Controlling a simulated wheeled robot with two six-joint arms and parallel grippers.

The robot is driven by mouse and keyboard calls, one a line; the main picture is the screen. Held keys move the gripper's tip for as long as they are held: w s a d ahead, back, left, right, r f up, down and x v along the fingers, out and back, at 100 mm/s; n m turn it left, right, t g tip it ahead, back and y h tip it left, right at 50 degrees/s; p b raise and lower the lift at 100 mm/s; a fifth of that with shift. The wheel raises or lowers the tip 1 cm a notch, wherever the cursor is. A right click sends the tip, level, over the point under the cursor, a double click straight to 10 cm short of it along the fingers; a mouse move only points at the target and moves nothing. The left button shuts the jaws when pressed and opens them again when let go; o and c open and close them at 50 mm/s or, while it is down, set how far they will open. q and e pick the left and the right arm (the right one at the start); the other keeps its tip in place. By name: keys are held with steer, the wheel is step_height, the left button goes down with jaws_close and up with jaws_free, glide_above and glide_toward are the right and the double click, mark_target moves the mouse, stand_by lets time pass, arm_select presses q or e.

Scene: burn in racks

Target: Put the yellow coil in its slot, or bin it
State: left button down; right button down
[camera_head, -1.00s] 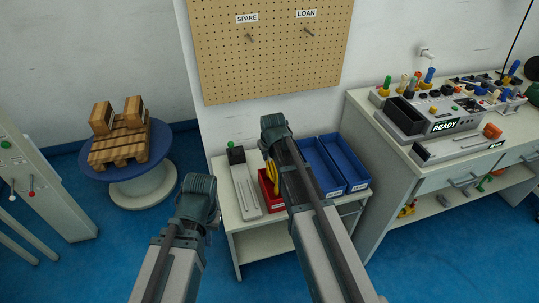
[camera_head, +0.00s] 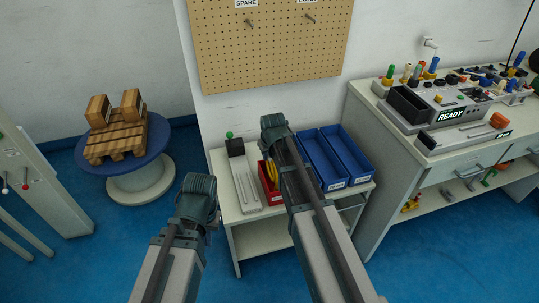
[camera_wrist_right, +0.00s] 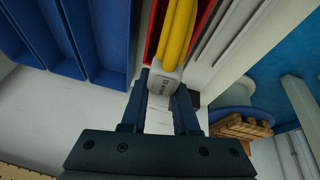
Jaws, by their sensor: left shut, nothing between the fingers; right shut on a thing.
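The yellow coil (camera_head: 269,179) shows as yellow loops at the red bin (camera_head: 266,196) on the low bench, partly hidden by my right arm. My right gripper (camera_head: 274,128) is over the bench beside it. In the right wrist view, my right gripper (camera_wrist_right: 158,105) is shut on the coil's pale labelled end (camera_wrist_right: 163,83), and the yellow loops (camera_wrist_right: 178,35) run away from the fingers into the red bin (camera_wrist_right: 153,40). I cannot tell whether the coil touches the bin floor. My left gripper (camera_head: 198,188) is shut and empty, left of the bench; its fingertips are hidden.
Two blue trays (camera_head: 344,156) stand right of the red bin, and a grey fixture (camera_head: 243,178) stands left. A pegboard (camera_head: 265,60) is behind. At right is a bench with a console reading READY (camera_head: 451,115). A spool table (camera_head: 140,180) holds a pallet with boxes.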

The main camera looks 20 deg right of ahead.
steer(key=shift+f+b, duration=0.4)
stand_by(0.3)
steer(key=c, duration=0.6)
jaws_free()
steer(key=shift+r, duration=0.1)
steer(key=p+v, duration=1.2)
steer(key=v, duration=0.1)
steer(key=shift+s+r+p, duration=0.15)
steer(key=shift+r+p, duration=0.15)
steer(key=shift+p, duration=0.05)
